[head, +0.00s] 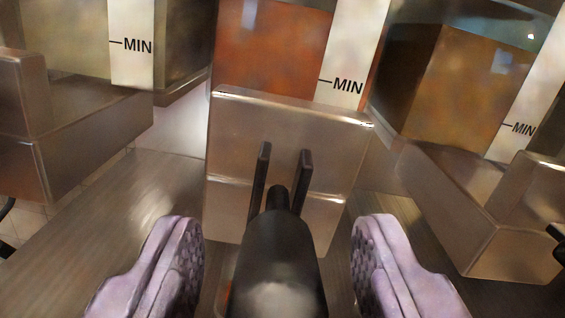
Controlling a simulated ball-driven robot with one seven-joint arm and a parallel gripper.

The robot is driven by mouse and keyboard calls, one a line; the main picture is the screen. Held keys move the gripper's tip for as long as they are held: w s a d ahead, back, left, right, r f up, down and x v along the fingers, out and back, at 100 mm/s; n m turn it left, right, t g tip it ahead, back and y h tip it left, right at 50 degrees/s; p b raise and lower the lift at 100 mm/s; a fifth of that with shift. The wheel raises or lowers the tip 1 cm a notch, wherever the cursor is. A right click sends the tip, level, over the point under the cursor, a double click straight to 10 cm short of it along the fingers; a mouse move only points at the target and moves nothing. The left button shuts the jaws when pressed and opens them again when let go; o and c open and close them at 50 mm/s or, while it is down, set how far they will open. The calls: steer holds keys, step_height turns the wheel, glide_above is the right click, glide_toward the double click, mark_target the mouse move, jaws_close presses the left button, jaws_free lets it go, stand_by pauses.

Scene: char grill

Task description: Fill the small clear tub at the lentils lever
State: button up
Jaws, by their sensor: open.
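The middle dispenser holds orange-red contents that look like lentils (265,50) behind a clear front with a white MIN strip. Below it is a metal block (285,135). A black lever (275,262) sticks out from this block towards me, with two thin dark upright prongs beside its far end. My gripper (278,240) is open, with one pale purple padded finger on each side of the lever. Both fingers are apart from the lever, and nothing is held between them. I see no small clear tub in this view.
A left dispenser (65,60) with dull brownish contents and a right dispenser (465,85) with amber-brown contents flank the middle one. Their metal blocks (85,135) jut out at both sides. A brown wood-like surface (120,225) below looks clear at the left.

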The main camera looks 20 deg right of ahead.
mark_target(279, 214)
steer(key=shift+x, duration=1.3)
jaws_close()
steer(key=r+g+p, duration=0.1)
steer(key=p, duration=0.2)
steer(key=shift+w+r, duration=0.1)
steer(key=shift+r, duration=0.3)
steer(key=g+p, duration=0.2)
steer(key=p, duration=0.1)
steer(key=shift+w+d+r+y, duration=0.15)
steer(key=shift+w+r+y, duration=0.1)
steer(key=shift+r+y, duration=0.15)
steer(key=shift+w+f+g+p, duration=0.15)
steer(key=shift+g+p, duration=0.2)
steer(key=shift+g, duration=0.05)
steer(key=shift+f, duration=0.1)
jaws_free()
